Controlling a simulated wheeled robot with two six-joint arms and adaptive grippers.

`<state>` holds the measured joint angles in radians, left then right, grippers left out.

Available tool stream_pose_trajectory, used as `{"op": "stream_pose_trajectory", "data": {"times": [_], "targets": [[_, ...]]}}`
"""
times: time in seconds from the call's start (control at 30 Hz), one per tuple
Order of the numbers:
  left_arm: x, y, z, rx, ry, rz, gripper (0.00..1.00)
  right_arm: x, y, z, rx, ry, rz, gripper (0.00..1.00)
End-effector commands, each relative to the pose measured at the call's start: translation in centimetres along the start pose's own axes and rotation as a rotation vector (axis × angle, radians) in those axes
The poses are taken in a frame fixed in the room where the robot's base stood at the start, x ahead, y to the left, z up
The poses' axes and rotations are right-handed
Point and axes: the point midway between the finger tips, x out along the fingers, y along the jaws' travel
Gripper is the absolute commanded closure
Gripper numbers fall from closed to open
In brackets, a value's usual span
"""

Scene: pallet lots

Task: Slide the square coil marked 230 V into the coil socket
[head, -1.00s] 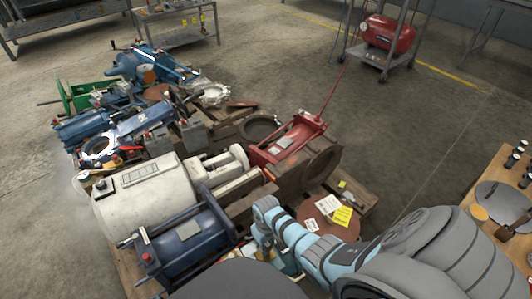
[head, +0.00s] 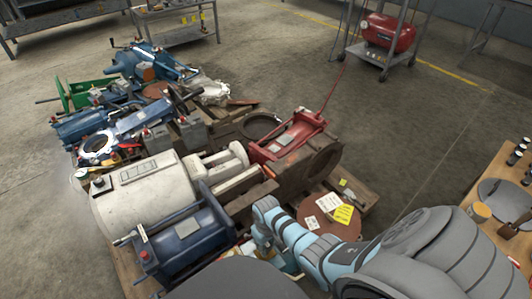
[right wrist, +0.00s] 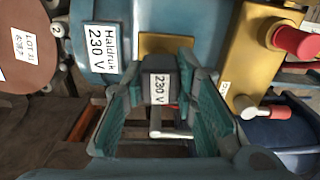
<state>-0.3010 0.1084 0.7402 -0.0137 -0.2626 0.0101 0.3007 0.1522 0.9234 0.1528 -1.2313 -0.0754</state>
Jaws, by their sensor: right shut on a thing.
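A dark square coil (right wrist: 160,86) with a white 230 V label is between the fingers of my right gripper (right wrist: 160,72) in the right wrist view. The gripper is shut on it. Beyond the coil is a blue body (right wrist: 150,22) with a white label reading Haldruk 230 V (right wrist: 101,46). A brass-coloured plate (right wrist: 165,42) shows just behind the coil. I cannot tell whether the coil touches it, and no socket opening is clearly visible. In the head view my right gripper (head: 266,243) is low at the pallet's near side, and the coil is hidden. My left gripper is not in view.
A brass block (right wrist: 252,50) with a red knob (right wrist: 296,41) stands close on the right in the wrist view. A brown disc (head: 318,218) with tags lies beside my right arm. A cream motor (head: 150,195) and blue cylinder (head: 190,240) crowd the pallet. Open floor lies beyond.

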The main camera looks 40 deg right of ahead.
Motion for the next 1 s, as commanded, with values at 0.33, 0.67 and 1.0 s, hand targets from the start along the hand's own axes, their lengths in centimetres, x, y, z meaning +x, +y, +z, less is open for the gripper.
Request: {"op": "stream_pose_trajectory", "data": {"times": [0.33, 0.67, 1.0], "targets": [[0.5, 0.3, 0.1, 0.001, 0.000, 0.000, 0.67, 0.6, 0.0, 0.0, 0.000, 0.001, 0.000, 0.59], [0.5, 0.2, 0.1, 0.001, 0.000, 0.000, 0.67, 0.6, 0.0, 0.0, 0.000, 0.001, 0.000, 0.50], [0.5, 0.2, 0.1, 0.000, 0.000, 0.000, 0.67, -5.2, 0.0, -0.1, -0.001, 0.007, 0.000, 0.50]]}}
